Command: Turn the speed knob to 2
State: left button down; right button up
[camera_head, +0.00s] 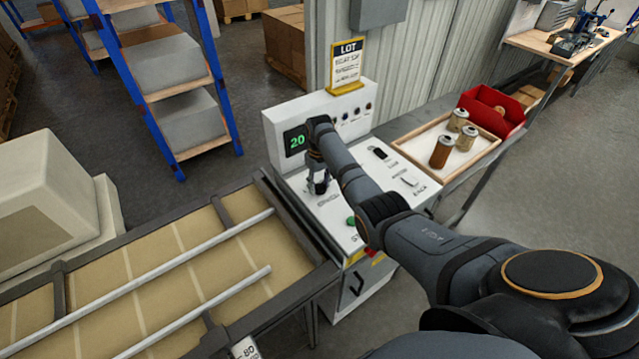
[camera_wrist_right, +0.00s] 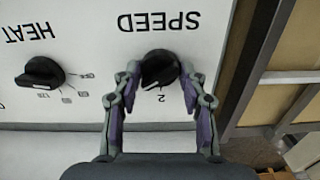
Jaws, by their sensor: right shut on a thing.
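The black speed knob (camera_wrist_right: 159,69) sits on the white panel, under the upside-down SPEED label in the right wrist view. A figure 2 (camera_wrist_right: 161,98) is printed beside it, toward the gripper. The knob's ridge looks slanted toward the lower left; its exact setting is unclear. My right gripper (camera_wrist_right: 160,74) is shut on the knob, a finger on each side. In the head view my right gripper (camera_head: 318,186) reaches down to the control panel (camera_head: 338,218) and hides most of the knob. My left gripper is not in view.
A heat knob (camera_wrist_right: 40,74) is beside the speed knob. A green display (camera_head: 295,141) reads 20. A LOT sign (camera_head: 346,66) stands on the console. A conveyor (camera_head: 140,270) is left; a tray (camera_head: 405,150) with cartridges and a red bin (camera_head: 508,117) are right.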

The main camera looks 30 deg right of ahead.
jog(key=shift+r+n+p, duration=0.1)
jog(key=shift+n+p, duration=0.5)
jog(key=shift+n, duration=0.6)
jog(key=n+p, duration=0.1)
jog(key=n, duration=0.1)
jog(key=shift+n, duration=0.4)
jog(key=n, duration=0.3)
jog(key=shift+p, duration=0.3)
jog(key=shift+n, duration=1.6)
jog(key=o, duration=1.1)
jog(key=shift+o, duration=0.2)
